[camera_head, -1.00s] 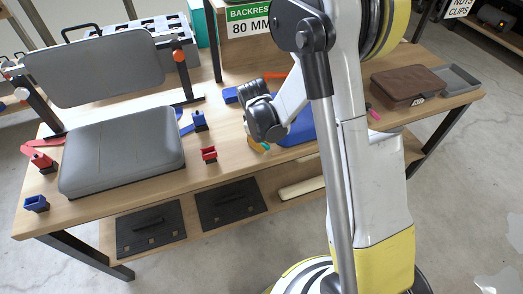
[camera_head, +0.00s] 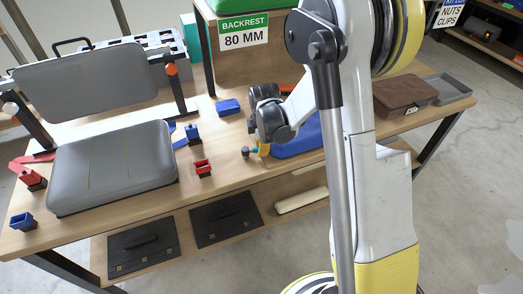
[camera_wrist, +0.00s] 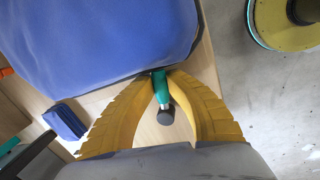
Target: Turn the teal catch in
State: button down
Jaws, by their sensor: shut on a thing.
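The teal catch (camera_wrist: 159,86) sticks out from the edge of a large blue padded piece (camera_wrist: 110,40) in the wrist view, with a dark grey round knob (camera_wrist: 165,116) at its near end. My gripper (camera_wrist: 162,78) has its two yellow fingers shut on the catch, one on each side. In the head view the catch (camera_head: 255,150) is a small teal spot beside my gripper (camera_head: 264,149), low at the table's front. The blue piece (camera_head: 300,138) lies on the table there, partly hidden behind my arm. Where the catch joins it is hidden.
A grey seat cushion (camera_head: 112,166) and a raised grey backrest (camera_head: 85,75) stand at left. Small red (camera_head: 202,168) and blue (camera_head: 193,134) blocks, a flat blue block (camera_head: 228,107) and a brown case (camera_head: 404,94) are on the table.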

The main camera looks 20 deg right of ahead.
jog(key=shift+w+n, duration=0.15)
jog(key=shift+n, duration=0.15)
jog(key=c, duration=1.3)
grip_release()
notch_tip(320, 180, up, 12)
jog(key=s, duration=0.2)
jog(key=shift+s+a, duration=0.15)
jog(key=shift+f, duration=0.15)
